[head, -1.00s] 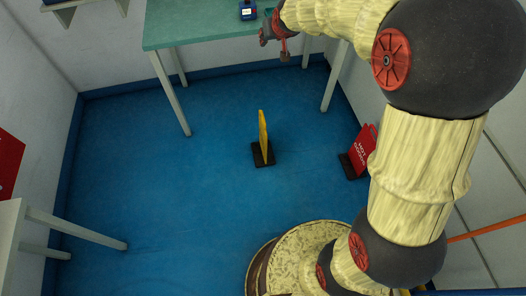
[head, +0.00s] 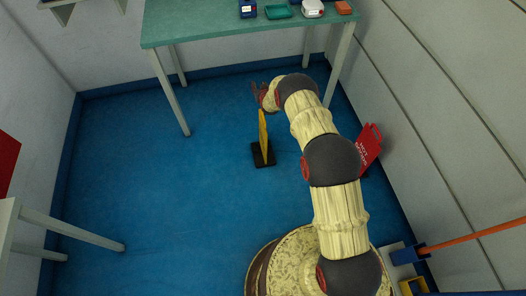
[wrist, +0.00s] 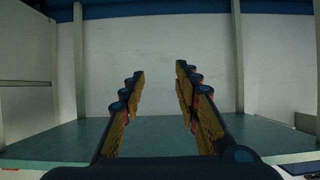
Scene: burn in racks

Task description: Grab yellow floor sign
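The yellow floor sign (head: 263,132) stands upright on its black base (head: 262,158) in the middle of the blue floor, seen nearly edge-on in the head view. My gripper (head: 257,92) is just above the sign's top edge in the head picture; I cannot tell how far apart they are in depth. In the wrist view my gripper (wrist: 160,85) is open, with its fingers apart and nothing between them. The sign does not show in the wrist view.
A teal table (head: 200,30) at the back bears several small items. A red sign (head: 368,148) stands at the right, partly behind my arm. An orange-handled tool (head: 470,236) is at lower right. A white table (head: 75,230) is at lower left. The floor left of the yellow sign is clear.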

